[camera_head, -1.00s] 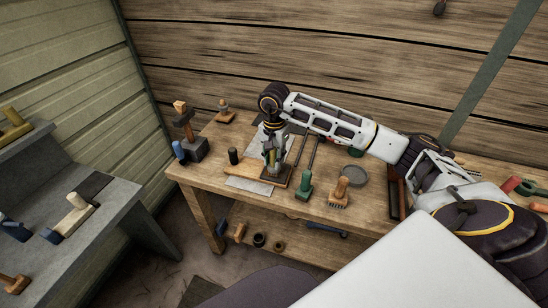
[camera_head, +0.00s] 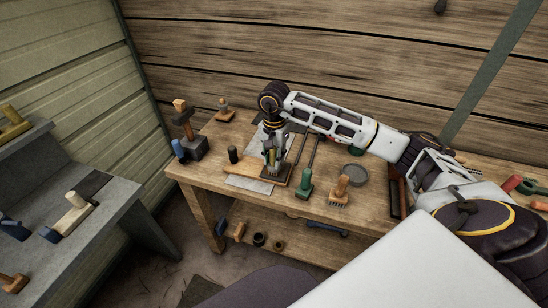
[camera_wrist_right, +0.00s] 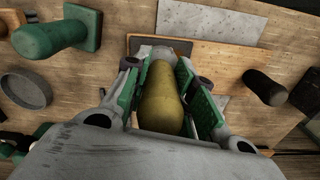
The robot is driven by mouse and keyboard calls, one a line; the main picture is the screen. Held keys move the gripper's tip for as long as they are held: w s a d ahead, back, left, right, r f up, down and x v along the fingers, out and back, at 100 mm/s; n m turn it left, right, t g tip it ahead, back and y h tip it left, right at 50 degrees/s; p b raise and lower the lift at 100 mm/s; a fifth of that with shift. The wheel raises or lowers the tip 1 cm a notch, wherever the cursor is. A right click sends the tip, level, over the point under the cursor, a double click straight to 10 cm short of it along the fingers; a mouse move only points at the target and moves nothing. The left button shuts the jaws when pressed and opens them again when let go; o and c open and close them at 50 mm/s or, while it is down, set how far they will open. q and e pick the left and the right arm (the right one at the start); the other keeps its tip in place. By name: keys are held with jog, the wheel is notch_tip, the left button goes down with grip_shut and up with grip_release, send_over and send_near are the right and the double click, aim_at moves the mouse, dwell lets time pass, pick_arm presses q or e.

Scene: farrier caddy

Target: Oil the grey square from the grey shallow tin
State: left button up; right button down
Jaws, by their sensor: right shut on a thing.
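My right gripper (camera_head: 274,160) points down over the bench and is shut on a yellow-brown rounded handle (camera_wrist_right: 162,100). A dark square base (camera_head: 277,176) shows beneath the fingers, seemingly part of the held tool. I cannot tell whether it touches the surface below. A pale grey flat piece (camera_head: 249,184) lies just left of the base; it also shows at the top of the right wrist view (camera_wrist_right: 222,20). The grey shallow tin (camera_head: 355,174) stands to the right of the gripper, apart from it, and at left in the wrist view (camera_wrist_right: 25,90). My left gripper is not in view.
A hammer on a block (camera_head: 194,148) is at the left end. A grey shelf (camera_head: 90,220) stands apart at far left.

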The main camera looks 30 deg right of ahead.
jog(key=shift+f+b, duration=0.45)
jog(key=shift+f, duration=0.1)
dwell(0.7)
jog(key=shift+d, duration=0.1)
jog(key=shift+w+d+b, duration=0.7)
jog(key=shift+w+d, duration=0.85)
jog(key=shift+d, duration=0.1)
jog(key=shift+s+a, duration=0.1)
jog(key=shift+a, duration=0.05)
jog(key=shift+s+a+f, duration=0.15)
jog(key=shift+s+a, duration=0.65)
jog(key=shift+a, duration=0.05)
jog(key=shift+s+a+f, duration=0.1)
jog(key=shift+s+a, duration=0.7)
jog(key=shift+a, duration=0.05)
jog(key=shift+d, duration=0.1)
